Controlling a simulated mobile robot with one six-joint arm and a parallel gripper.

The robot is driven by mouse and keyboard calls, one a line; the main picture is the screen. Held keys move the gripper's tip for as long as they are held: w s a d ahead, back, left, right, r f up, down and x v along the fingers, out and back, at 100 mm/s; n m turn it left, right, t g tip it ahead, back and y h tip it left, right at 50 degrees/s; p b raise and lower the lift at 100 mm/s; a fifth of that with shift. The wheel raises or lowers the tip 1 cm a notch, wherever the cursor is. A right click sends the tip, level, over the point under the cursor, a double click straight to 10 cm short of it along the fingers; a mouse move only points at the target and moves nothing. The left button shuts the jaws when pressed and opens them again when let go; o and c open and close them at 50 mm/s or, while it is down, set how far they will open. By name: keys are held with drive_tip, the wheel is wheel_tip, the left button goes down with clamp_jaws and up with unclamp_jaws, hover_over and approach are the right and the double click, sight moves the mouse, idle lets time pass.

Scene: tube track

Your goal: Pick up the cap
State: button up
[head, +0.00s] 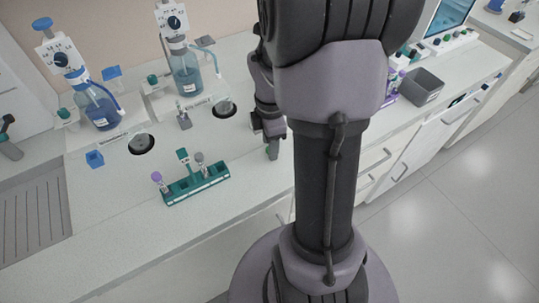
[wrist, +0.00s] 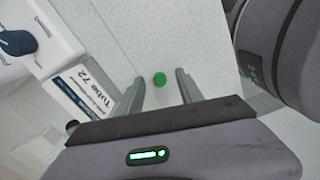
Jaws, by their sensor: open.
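A small round green cap (wrist: 160,79) lies on the pale worktop in the wrist view. It shows between the two fingertips of my gripper (wrist: 160,75), with a visible gap to each finger. My gripper is open and empty. In the head view my gripper (head: 272,143) hangs over the worktop, right of the green tube rack (head: 197,184). I cannot make out the green cap clearly in the head view, where my gripper and arm cover that area.
The rack holds several capped tubes. Dispenser bottles (head: 100,108) (head: 187,78) stand at the back left, near two dark round holes (head: 141,144) (head: 224,108). A grey bin (head: 421,88) is at the right. A labelled white box (wrist: 80,92) is left in the wrist view.

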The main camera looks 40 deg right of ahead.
drive_tip(key=shift+f, duration=0.45)
drive_tip(key=shift+r, duration=0.1)
drive_tip(key=shift+c, duration=0.8)
clamp_jaws()
drive_tip(key=shift+r, duration=0.15)
